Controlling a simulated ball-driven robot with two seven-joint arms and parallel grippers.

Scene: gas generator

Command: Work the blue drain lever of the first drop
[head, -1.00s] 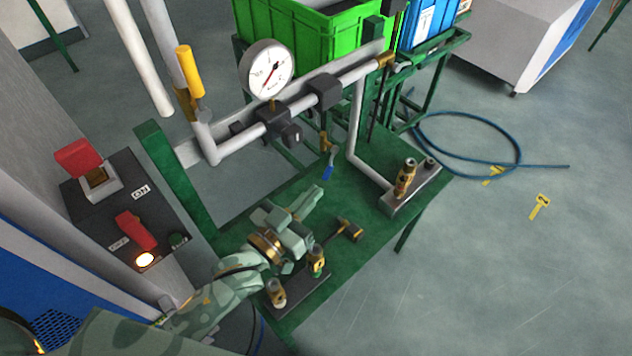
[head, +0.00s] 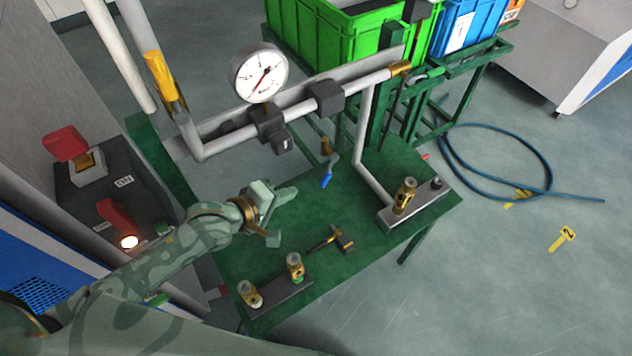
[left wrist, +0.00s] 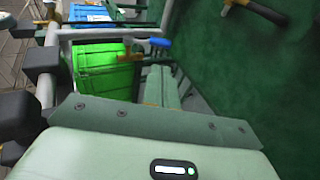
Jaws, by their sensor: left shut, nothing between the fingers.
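The blue drain lever (head: 327,180) hangs from a short brass valve below the pipe, above the green table, in the head view. It also shows near the top middle of the left wrist view (left wrist: 159,42). My left gripper (head: 291,192) is shut and empty, to the left of the lever and slightly below it in the head view, apart from it. In the left wrist view its closed fingers (left wrist: 160,88) point toward the lever, with a gap between. My right gripper is not in view.
A round pressure gauge (head: 259,73) stands on the grey pipe with black fittings. A hammer (head: 338,240) lies on the green table (head: 385,160). Brass fittings stand on a block (head: 275,298) at the front and on another (head: 415,207) at the right. A blue hose (head: 500,190) lies on the floor.

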